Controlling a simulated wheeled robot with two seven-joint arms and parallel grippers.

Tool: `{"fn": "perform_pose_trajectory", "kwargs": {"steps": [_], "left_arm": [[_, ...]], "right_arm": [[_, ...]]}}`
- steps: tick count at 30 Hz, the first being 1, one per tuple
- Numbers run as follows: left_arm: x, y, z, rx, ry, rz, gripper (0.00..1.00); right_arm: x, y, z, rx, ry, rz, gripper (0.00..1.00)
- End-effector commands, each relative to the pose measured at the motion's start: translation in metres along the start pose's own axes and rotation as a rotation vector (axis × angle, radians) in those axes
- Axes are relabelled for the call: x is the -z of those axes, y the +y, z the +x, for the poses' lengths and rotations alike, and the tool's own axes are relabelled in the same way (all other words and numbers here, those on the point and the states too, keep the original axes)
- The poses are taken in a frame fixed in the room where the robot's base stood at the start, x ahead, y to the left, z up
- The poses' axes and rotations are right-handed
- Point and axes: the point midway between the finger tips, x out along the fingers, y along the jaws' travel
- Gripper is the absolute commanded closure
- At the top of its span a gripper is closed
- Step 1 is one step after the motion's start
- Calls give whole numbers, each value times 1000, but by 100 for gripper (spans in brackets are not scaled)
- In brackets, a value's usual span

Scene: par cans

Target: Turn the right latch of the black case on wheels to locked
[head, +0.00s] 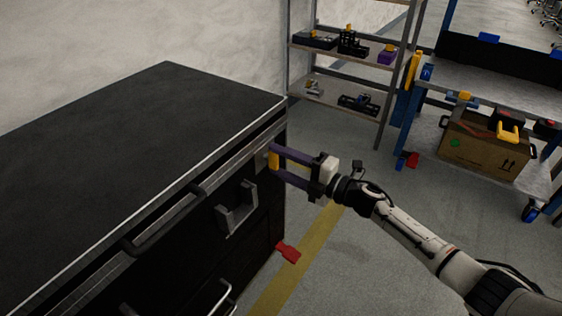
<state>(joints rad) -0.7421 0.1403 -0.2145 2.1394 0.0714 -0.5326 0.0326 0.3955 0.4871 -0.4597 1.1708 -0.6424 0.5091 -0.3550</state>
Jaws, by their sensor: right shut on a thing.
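The black case (150,120) fills the left of the head view, with a flat dark top and metal edging. Its front faces right and down. My right gripper (274,159) reaches in from the right at the upper right end of the case's front. Its purple fingers are shut on a small yellow piece at the metal edge, which appears to be the right latch (273,161). The fingers partly hide it, so its exact turn is hard to tell. My left gripper is not in view.
A recessed bracket (237,207) and a black handle (165,220) are on the case front. A red piece (288,253) sticks out lower down. A shelf rack (345,95) stands behind, and a blue-framed bench with a cardboard box (485,150) is at right. Floor between is clear.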

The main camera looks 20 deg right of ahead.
Motion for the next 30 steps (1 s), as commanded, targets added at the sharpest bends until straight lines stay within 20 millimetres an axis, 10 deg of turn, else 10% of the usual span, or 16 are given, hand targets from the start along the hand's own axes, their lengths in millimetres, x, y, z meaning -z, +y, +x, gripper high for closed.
{"fn": "perform_pose_trajectory", "kwargs": {"steps": [5, 17, 30], "left_arm": [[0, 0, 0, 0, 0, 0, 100], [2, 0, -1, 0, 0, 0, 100], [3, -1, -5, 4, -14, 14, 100]], "right_arm": [[0, 0, 0, 0, 0, 5, 31], [0, 0, -9, 1, -1, 1, 31], [0, -1, -88, 3, 0, 3, 31]]}}
